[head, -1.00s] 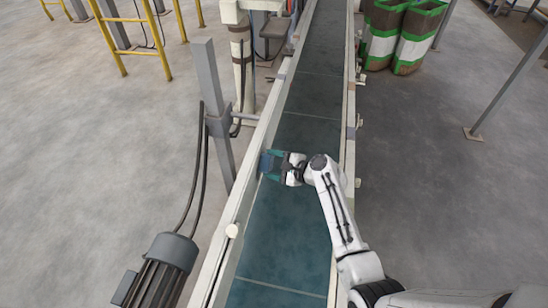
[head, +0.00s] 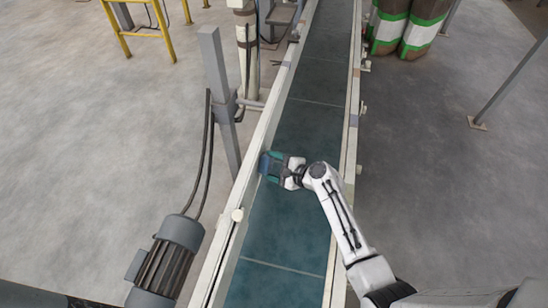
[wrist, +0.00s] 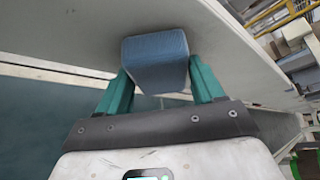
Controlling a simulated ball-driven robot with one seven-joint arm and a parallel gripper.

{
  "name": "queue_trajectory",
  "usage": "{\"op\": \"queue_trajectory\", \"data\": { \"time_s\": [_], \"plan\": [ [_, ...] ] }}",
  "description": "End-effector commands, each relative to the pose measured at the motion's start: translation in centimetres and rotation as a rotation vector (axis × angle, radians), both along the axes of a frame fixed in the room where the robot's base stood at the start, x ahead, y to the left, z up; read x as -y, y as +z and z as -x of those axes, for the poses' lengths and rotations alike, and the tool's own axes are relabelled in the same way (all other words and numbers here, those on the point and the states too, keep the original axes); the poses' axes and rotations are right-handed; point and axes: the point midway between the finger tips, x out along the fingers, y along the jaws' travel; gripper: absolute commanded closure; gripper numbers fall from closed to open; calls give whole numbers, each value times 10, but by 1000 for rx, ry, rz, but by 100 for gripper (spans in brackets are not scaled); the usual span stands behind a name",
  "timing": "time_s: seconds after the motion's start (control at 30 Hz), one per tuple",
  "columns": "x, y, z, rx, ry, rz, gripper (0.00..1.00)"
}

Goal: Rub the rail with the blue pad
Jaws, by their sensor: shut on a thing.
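The blue pad (wrist: 155,60) is a small block held between the two green fingers of my gripper (wrist: 160,85) in the wrist view. Its far end is against or very near the inner face of the pale rail (wrist: 225,40); I cannot tell if it touches. In the head view my gripper (head: 272,166) is at the left rail (head: 252,172) of the conveyor, with the pad (head: 265,162) at its tip. The rail is a long cream side wall running along the belt.
The dark teal belt (head: 280,235) runs below my arm, with a second rail (head: 349,135) on its right. A grey motor (head: 168,255) and a grey post (head: 218,100) with cables stand left of the conveyor.

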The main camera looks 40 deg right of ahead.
Motion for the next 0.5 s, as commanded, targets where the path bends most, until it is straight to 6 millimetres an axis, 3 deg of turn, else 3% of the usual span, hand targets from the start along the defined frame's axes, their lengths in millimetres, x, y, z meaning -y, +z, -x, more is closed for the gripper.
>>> {"op": "queue_trajectory", "data": {
  "time_s": [0.2,0.5],
  "plan": [
    [-9,3,5,1,3,0,57],
    [-2,1,-1,3,2,0,57]
  ]
}}
